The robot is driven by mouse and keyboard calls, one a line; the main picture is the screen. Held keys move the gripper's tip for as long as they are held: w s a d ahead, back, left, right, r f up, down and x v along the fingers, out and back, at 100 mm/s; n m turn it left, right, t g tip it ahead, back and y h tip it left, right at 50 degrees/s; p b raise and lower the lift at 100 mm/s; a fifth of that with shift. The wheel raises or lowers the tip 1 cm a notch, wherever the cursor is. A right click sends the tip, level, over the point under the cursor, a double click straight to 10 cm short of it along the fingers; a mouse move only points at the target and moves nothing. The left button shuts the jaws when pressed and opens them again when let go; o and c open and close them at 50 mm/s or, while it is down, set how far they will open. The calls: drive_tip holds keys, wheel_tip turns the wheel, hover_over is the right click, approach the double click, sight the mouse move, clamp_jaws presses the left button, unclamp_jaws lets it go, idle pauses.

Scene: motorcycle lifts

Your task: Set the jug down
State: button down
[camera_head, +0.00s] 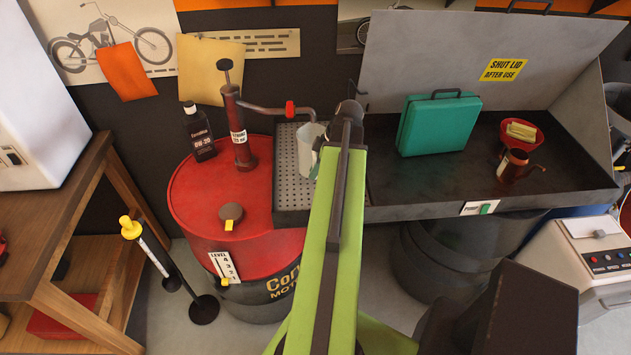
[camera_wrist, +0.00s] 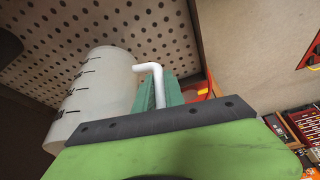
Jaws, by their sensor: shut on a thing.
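The jug (camera_wrist: 95,100) is a pale, translucent cylinder with dark level marks. In the wrist view its thin white handle (camera_wrist: 149,68) is at my gripper (camera_wrist: 160,97), between green finger pads, and my gripper is shut on it. In the head view the jug (camera_head: 307,148) shows just left of my arm, at the end of the pump spout (camera_head: 302,112) and over the perforated drip tray (camera_head: 292,172). My arm hides part of the jug and most of my gripper there. I cannot tell whether the jug's base touches the tray.
The tray adjoins a red drum (camera_head: 205,215) carrying a red hand pump (camera_head: 238,135) and a dark oil bottle (camera_head: 198,135).

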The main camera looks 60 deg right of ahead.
wheel_tip(320, 180, down, 4)
drive_tip(key=b, duration=0.4)
drive_tip(key=shift+f, duration=0.15)
drive_tip(key=shift+s+r, duration=0.1)
drive_tip(key=shift+r, duration=0.15)
drive_tip(key=shift+f, duration=0.2)
drive_tip(key=c, duration=1.4)
unclamp_jaws()
drive_tip(key=shift+r, duration=0.1)
drive_tip(key=p+v, duration=1.1)
drive_tip(key=v, duration=0.1)
drive_tip(key=shift+r, duration=0.15)
